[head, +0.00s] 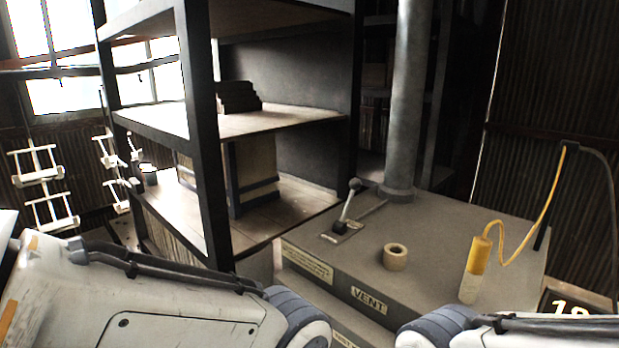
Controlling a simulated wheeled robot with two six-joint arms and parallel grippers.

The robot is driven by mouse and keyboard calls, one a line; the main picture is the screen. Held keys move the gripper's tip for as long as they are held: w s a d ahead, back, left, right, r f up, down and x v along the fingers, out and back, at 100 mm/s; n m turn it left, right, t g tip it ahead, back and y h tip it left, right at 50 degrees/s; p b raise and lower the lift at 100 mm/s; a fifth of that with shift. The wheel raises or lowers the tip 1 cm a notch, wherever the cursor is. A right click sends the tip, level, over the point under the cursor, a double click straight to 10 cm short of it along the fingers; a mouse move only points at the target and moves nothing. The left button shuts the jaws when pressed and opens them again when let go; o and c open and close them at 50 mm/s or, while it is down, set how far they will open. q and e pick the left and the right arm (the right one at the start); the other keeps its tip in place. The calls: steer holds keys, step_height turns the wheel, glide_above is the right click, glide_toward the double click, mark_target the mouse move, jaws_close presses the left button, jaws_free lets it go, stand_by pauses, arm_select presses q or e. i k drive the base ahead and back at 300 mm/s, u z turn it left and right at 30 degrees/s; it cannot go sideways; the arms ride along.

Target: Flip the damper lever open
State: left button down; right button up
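The damper lever (346,208) stands on top of the grey vent box (430,225), left of the grey vertical pipe (408,100). It has a dark knob at its upper end, leans slightly to the right, and rises from a small base plate (341,232). A thin grey rod (371,209) runs beside it toward the foot of the pipe. A "VENT" label is on the box's front. My two arms show along the bottom edge, below and in front of the box. Neither gripper shows; both are outside the picture.
A tan ring-shaped roll (396,257) and a yellow-handled lamp (480,256) with a yellow cord (546,215) stand on the box right of the lever. A dark-framed shelf (200,130) stands at the left. White hangers (45,185) hang farther left.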

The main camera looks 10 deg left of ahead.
mark_target(339, 228)
steer(key=k, duration=0.5)
steer(key=u, duration=1.6)
steer(key=i, duration=1.05)
steer(key=z, duration=1.95)
steer(key=i, duration=0.25)
steer(key=z, duration=0.1)
